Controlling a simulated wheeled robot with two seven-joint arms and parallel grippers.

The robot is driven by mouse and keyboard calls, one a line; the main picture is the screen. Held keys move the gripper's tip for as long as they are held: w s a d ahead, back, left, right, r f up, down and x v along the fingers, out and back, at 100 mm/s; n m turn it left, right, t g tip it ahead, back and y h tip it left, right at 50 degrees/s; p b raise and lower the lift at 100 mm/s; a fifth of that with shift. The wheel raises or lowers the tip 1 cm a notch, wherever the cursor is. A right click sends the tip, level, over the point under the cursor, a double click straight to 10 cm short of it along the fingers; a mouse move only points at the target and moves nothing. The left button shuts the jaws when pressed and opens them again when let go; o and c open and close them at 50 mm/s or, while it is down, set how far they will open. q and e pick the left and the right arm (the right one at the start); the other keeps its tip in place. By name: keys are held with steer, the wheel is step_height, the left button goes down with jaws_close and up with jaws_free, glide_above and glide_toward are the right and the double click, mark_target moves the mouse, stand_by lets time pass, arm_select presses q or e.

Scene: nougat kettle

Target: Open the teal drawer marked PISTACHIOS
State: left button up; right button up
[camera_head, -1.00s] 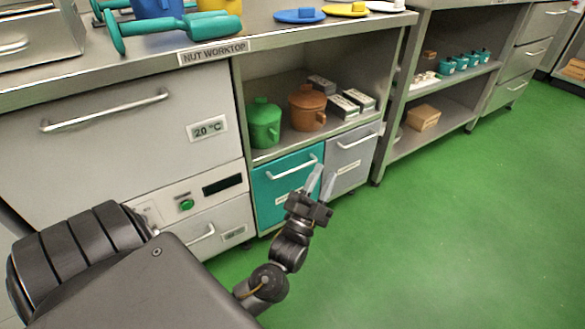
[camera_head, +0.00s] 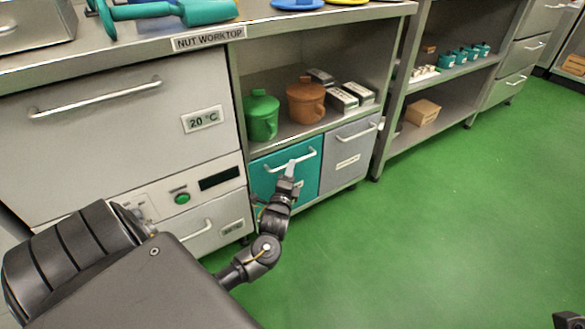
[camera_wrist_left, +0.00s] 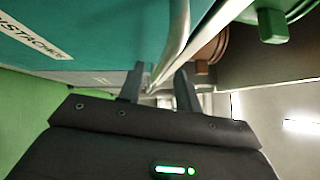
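The teal drawer (camera_head: 309,182) sits low under the open shelf, its front looking flush with the grey drawer beside it. Its pale bar handle (camera_head: 305,158) runs across the upper front. In the left wrist view the teal front (camera_wrist_left: 110,30) carries a white label (camera_wrist_left: 35,37), partly cut off, reading "ISTACHIO". My left gripper (camera_head: 290,168) is at the handle and hides part of it and of the label. In the left wrist view its fingers (camera_wrist_left: 158,88) are apart, with the handle bar (camera_wrist_left: 178,40) running toward the gap between them. I cannot tell whether they touch it.
The grey drawer (camera_head: 348,157) adjoins on the right. A green pot (camera_head: 262,117) and a brown pot (camera_head: 306,103) stand on the shelf above. A dark piece, perhaps of my right arm (camera_head: 567,320), shows at the bottom right corner. The green floor (camera_head: 440,230) is clear.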

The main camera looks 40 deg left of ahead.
arm_select(q)
steer(key=shift+b+x, duration=0.5)
steer(key=shift+x, duration=1.3)
jaws_close()
steer(key=shift+d, duration=0.1)
